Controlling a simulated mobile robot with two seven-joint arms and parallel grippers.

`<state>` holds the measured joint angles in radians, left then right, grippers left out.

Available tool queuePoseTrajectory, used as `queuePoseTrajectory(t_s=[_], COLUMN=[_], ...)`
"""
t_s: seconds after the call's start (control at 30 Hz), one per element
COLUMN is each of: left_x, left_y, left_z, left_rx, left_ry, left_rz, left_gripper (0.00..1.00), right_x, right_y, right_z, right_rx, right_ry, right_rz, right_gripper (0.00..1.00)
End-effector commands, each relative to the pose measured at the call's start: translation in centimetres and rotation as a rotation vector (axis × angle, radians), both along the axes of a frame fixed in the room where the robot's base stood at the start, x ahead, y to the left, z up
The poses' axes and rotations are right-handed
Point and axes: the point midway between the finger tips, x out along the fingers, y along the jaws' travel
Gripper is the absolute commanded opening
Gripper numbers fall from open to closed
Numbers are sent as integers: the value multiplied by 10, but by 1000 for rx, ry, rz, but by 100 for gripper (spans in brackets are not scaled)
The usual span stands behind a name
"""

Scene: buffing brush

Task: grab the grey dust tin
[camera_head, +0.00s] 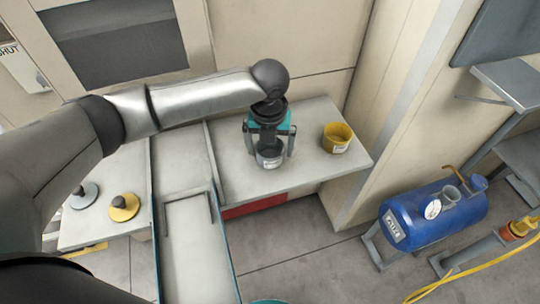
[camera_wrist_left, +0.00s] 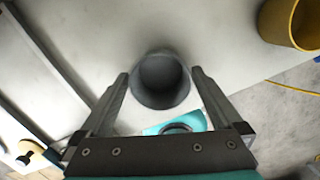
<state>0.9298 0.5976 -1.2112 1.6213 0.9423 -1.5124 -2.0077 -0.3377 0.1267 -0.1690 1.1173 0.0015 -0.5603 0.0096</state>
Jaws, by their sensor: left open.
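The grey dust tin (camera_head: 269,157) stands upright on the light bench, right of the conveyor-like strip. In the left wrist view the tin (camera_wrist_left: 161,80) shows as a round, dark, open mouth between the two fingers. My left gripper (camera_head: 270,153) points down over the tin, with its fingers on either side of it. The left gripper (camera_wrist_left: 160,80) is open, and a gap shows between each finger and the tin wall. The right gripper is in neither view.
A yellow tin (camera_head: 337,137) stands to the right on the same bench; it also shows in the left wrist view (camera_wrist_left: 292,22). Two knobbed discs, one grey (camera_head: 84,195) and one yellow (camera_head: 124,206), lie at the left. A blue tank (camera_head: 433,213) stands on the floor at right.

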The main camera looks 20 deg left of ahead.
Motion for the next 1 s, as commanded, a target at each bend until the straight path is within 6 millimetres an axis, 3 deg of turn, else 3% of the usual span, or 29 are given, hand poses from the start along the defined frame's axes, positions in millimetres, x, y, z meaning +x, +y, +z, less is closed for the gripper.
queuePoseTrajectory(t_s=[0.37, 1.0], left_x=[1, 1], left_y=[0, 0], left_z=[-4, -4], left_rx=[-1, -1], left_ry=[0, 0], left_rz=[0, 0], left_gripper=[99, 27], right_x=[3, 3], right_y=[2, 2], right_z=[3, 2], right_rx=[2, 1], right_ry=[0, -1], right_rz=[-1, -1], right_gripper=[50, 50])
